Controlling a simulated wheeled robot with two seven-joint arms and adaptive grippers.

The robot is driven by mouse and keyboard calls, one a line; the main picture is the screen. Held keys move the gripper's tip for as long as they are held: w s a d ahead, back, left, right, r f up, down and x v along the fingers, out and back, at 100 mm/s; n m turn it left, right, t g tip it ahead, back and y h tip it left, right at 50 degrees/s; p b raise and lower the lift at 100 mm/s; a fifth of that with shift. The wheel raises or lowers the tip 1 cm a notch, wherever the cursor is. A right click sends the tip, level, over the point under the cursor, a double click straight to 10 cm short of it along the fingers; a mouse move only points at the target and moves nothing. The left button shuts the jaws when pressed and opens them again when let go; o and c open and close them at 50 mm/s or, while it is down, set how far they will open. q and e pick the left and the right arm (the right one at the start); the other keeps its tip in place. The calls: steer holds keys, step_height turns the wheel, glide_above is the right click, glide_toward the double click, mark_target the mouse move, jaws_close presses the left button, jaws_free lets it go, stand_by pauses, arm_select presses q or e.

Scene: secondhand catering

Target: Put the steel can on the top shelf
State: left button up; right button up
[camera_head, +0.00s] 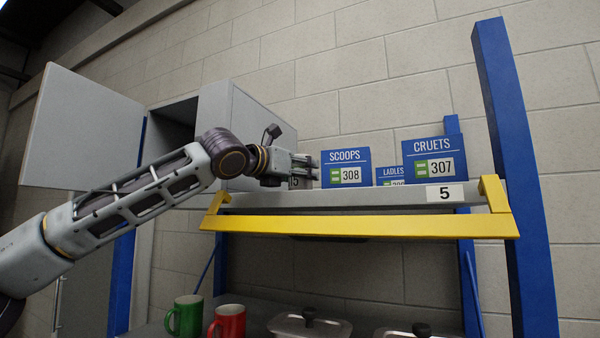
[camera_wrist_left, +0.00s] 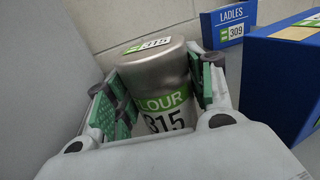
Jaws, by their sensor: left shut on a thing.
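The steel can (camera_wrist_left: 160,77) is a grey metal cylinder with a green FLOUR 315 label, seen close up in the left wrist view. My left gripper (camera_head: 303,168) is shut on it, with green-padded fingers on both sides. In the head view the gripper is at the left end of the top shelf (camera_head: 330,201), a grey board with a yellow front rail. The gripper mostly hides the can there. I cannot tell whether the can's base touches the shelf. My right gripper is out of view.
Blue boxes marked SCOOPS (camera_head: 346,167), LADLES (camera_head: 391,176) and CRUETS (camera_head: 435,157) stand on the shelf to the right of the gripper. A grey cabinet with an open door (camera_head: 85,135) is at left. A green mug (camera_head: 186,316), red mug (camera_head: 229,321) and lidded pans (camera_head: 309,326) sit below.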

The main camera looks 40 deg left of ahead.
arm_select(q)
steer(key=o, duration=1.2)
steer(key=shift+f, duration=0.15)
steer(key=shift+c, duration=0.2)
steer(key=shift+s+d+b, duration=0.1)
steer(key=shift+s+b, duration=1.25)
steer(key=shift+s, duration=4.7)
